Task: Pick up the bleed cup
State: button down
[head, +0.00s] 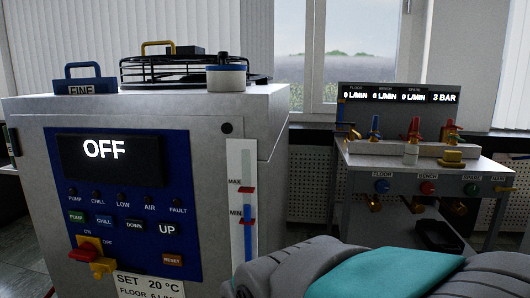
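No object in the head view is labelled as the bleed cup, and I cannot tell for sure which it is. A black open container (438,236) sits low under the valve bench at the right. A white round piece with a blue band (227,78) sits on top of the chiller cabinet. My grey and teal arm crosses the bottom right and hides part of the floor and lower bench. My gripper is not in view.
The chiller cabinet (200,113) fills the left, its display reading OFF. A fan grille (150,72), a yellow handle and a blue FINE-labelled piece (82,86) are on top. The valve bench (362,160) has several coloured valves and a gauge panel (398,97). Windows are behind.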

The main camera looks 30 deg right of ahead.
aim_at(411, 151)
jog(key=z, duration=1.9)
jog(key=i+l+u, duration=0.35)
jog(key=l, duration=0.25)
jog(key=i, duration=0.1)
